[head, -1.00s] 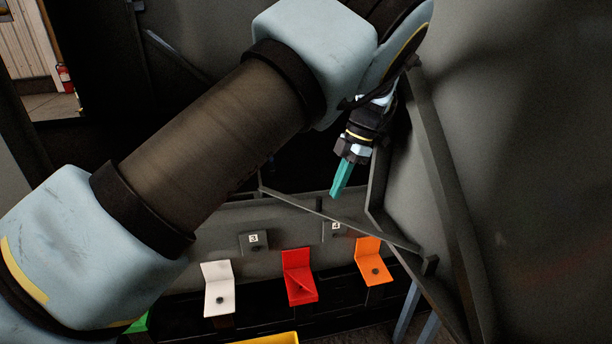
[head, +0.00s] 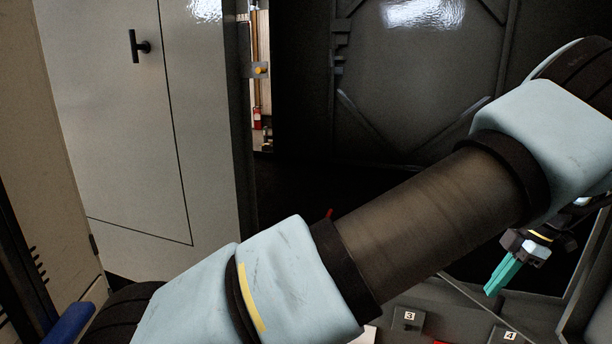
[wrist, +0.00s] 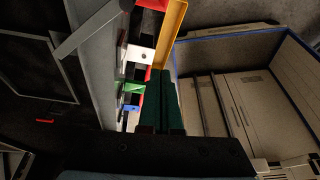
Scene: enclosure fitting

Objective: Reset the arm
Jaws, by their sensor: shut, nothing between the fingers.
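My gripper (head: 502,273) is at the right of the head view, with its teal fingers together and pointing down to the left. Nothing is held between them. My arm crosses the head view from lower left to upper right and hides part of the scene behind it. In the wrist view the dark green fingers (wrist: 174,103) of my gripper lie side by side at the middle, over the gap between the row of brackets and a blue-edged bin.
Plates numbered 3 (head: 409,317) and 4 (head: 510,336) show at the bottom of the head view. The wrist view shows a white bracket (wrist: 139,54), a green bracket (wrist: 131,90) and a blue-rimmed bin (wrist: 228,32). A grey cabinet door (head: 120,120) stands at left.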

